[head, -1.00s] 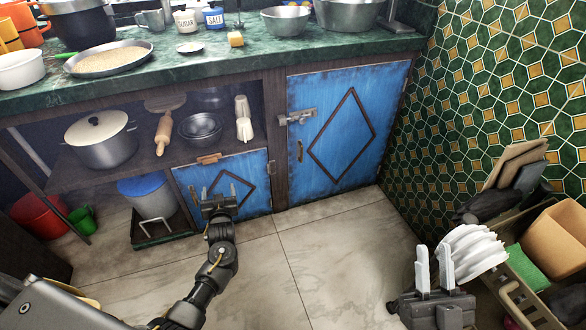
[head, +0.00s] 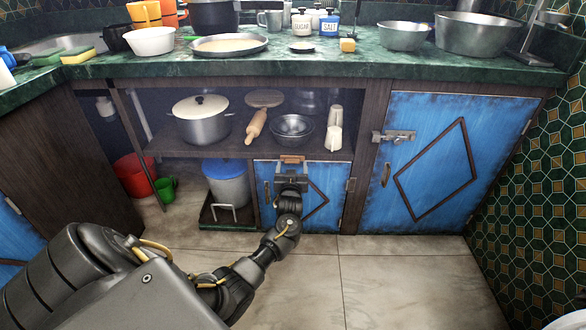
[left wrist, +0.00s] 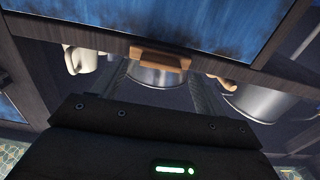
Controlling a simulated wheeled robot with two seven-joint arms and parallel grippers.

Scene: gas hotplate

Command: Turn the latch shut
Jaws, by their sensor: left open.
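A small brown wooden latch (head: 291,160) sits at the top middle of the low blue cabinet door (head: 322,190). It lies about level along the dark rail above that door, which looks closed. My left gripper (head: 291,174) is just below the latch in the head view, in front of the door. In the left wrist view the latch (left wrist: 160,57) shows between the two spread fingers of my left gripper (left wrist: 160,80), which are open. I cannot tell whether a finger touches it. My right gripper is not in view.
A larger blue door (head: 425,165) with a metal bolt (head: 394,136) is to the right. A blue-lidded bin (head: 227,183) stands left of the small door. The floor in front is clear.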

